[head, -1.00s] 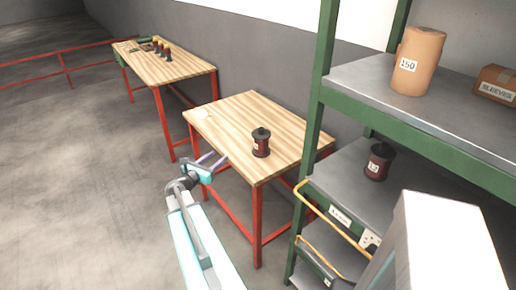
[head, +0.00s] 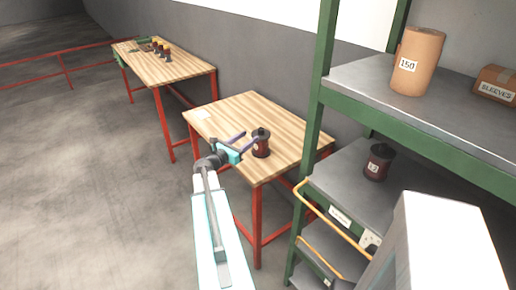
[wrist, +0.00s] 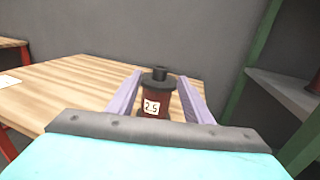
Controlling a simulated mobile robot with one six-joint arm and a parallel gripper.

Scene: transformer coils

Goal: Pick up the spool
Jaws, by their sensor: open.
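A dark red spool (head: 261,144) with black ends stands upright on the near wooden table (head: 230,113). In the wrist view the spool (wrist: 155,94) carries a white label reading 2.5. My gripper (head: 250,142) is open, its two purple fingers pointing toward the spool. In the wrist view the fingers (wrist: 160,92) lie to the left and right of the spool, with gaps visible on both sides. I cannot tell how far the spool sits between them. A second, similar spool (head: 377,162) stands on the middle shelf of the rack at right.
The green-framed rack (head: 440,128) stands right of the table and holds a brown roll (head: 417,62) labelled 150 and a SLEEVES box (head: 496,84). A pale card (head: 204,114) lies on the near table. Another table (head: 165,68) with several small items is farther back.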

